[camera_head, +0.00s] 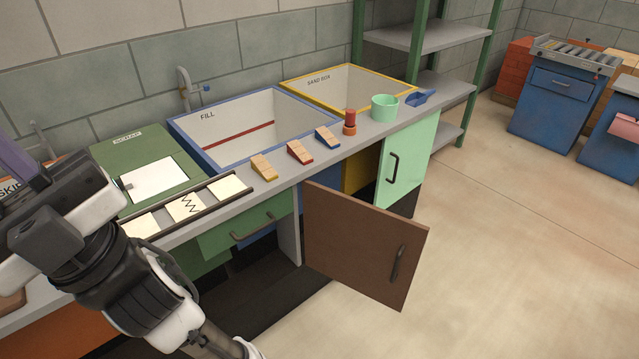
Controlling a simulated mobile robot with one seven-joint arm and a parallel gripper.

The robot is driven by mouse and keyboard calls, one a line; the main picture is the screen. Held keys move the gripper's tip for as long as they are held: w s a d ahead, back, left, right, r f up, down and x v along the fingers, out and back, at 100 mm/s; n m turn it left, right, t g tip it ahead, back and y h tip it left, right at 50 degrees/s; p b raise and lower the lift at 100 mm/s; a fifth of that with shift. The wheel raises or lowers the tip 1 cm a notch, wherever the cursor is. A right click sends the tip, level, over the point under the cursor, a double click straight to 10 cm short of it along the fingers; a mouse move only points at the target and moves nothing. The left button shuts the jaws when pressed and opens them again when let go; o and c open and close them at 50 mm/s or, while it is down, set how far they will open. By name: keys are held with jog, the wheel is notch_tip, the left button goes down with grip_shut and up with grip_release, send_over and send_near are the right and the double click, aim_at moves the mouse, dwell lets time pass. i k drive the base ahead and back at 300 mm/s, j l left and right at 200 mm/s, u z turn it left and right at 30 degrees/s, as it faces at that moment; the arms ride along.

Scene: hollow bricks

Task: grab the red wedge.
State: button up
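The red wedge (300,152) lies on the grey counter ledge in front of the blue-rimmed basin. It has a tan, wood-coloured sloped top and a red lower edge. It sits between a yellow-edged wedge (263,167) on its left and a blue-edged wedge (327,137) on its right, with gaps on both sides. My white and black arm fills the lower left, well apart from the wedge. I cannot make out any gripper fingers in this view.
A red cylinder piece (349,122), a mint cup (384,108) and a blue scoop (420,98) stand farther right. The FILL basin (205,150) is behind the wedges. A strip of pale tiles (187,207) lies left. A brown cabinet door (365,250) stands open below the ledge.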

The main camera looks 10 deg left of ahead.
aim_at(294, 148)
jog(key=i+j+z, duration=0.15)
jog(key=i, duration=0.25)
jog(key=i+j+z, duration=0.15)
jog(key=i, duration=0.3)
jog(key=i+j+z, duration=0.1)
jog(key=i+j, duration=0.15)
jog(key=i, duration=0.15)
